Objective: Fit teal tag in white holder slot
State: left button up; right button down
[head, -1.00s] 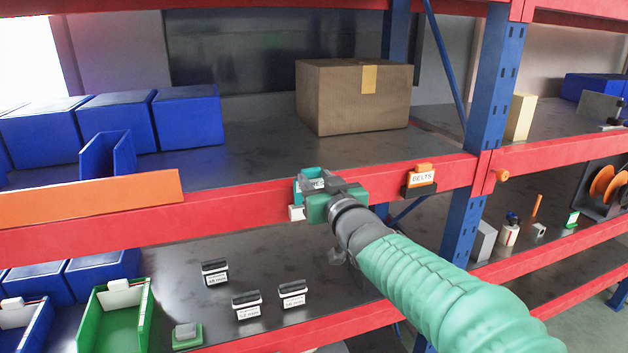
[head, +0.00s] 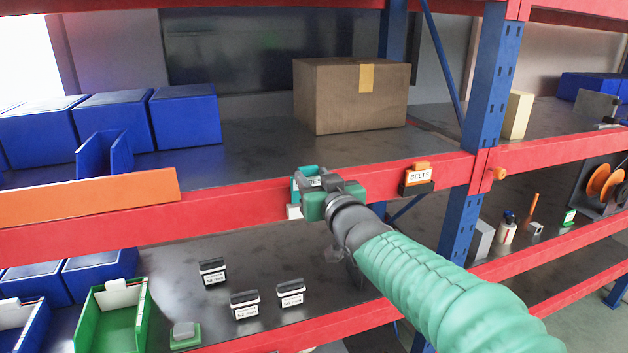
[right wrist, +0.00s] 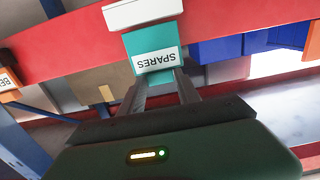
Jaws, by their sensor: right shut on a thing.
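The teal tag (head: 297,187) carries a white label reading SPARES and is in front of the red beam. It also shows upside down in the right wrist view (right wrist: 146,40). My right gripper (head: 328,184) is shut on the tag; its fingers (right wrist: 163,82) grip the label side. The white holder (head: 294,212) is on the beam just below the tag. In the right wrist view the holder (right wrist: 145,12) borders the tag's teal edge. The slot is hidden, so I cannot tell whether the tag is inside it. My left gripper is not in view.
An orange BELTS tag (head: 419,173) sits in a dark holder to the right on the red beam (head: 240,202). A blue upright (head: 490,90) stands further right. A cardboard box (head: 350,97) is on the shelf behind. Several small labelled holders and a green bin (head: 146,312) are below.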

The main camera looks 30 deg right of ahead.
jog(key=shift+f+b, duration=1.5)
jog(key=shift+b, duration=0.05)
jog(key=c, duration=0.8)
grip_release()
jog(key=shift+o, duration=0.2)
